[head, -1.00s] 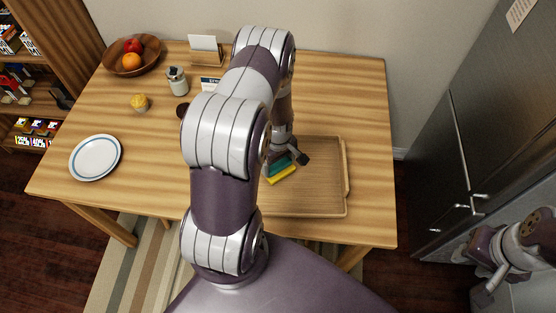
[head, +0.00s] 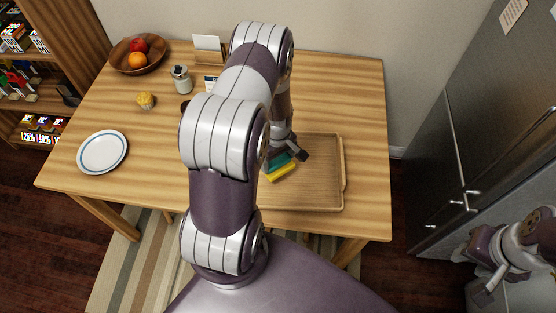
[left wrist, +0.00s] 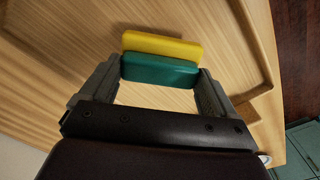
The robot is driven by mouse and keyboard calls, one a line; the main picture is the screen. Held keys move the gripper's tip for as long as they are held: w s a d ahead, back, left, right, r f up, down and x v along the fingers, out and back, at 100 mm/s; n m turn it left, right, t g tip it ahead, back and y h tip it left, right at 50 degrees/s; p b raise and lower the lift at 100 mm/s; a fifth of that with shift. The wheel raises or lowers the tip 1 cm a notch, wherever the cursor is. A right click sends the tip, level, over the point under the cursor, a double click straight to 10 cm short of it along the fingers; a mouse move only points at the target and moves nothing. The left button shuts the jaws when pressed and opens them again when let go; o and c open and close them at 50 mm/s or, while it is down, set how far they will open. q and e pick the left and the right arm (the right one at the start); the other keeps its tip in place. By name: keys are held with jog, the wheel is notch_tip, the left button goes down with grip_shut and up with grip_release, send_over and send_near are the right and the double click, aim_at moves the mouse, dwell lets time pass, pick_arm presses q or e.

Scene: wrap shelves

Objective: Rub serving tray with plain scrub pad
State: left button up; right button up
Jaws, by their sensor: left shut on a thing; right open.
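The serving tray (head: 318,185) is a wooden tray with a low rim, lying on the right part of the table. Its left part is hidden behind my left arm. The scrub pad (head: 282,173) is a block with one yellow and one teal layer. My left gripper (head: 280,160) is shut on the pad and holds it over the tray. In the left wrist view the pad (left wrist: 162,46) sits between both fingers (left wrist: 160,70), above the tray's wooden floor (left wrist: 215,30). I cannot tell whether it touches. My right gripper (head: 490,290) is open and empty, off the table at the right.
A white plate (head: 102,152), a muffin (head: 145,100), a jar (head: 180,79), a fruit bowl (head: 137,55) and a card stand (head: 208,50) are on the table (head: 359,100). A fridge (head: 460,130) stands right, a shelf (head: 30,85) left.

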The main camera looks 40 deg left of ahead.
aim_at(278, 161)
pick_arm(q)
notch_tip(278, 161, up, 3)
jog(key=shift+d+p, duration=0.15)
jog(key=shift+p, duration=0.7)
jog(key=shift+r+p, duration=0.5)
jog(key=shift+r, duration=0.15)
jog(key=shift+f, duration=0.1)
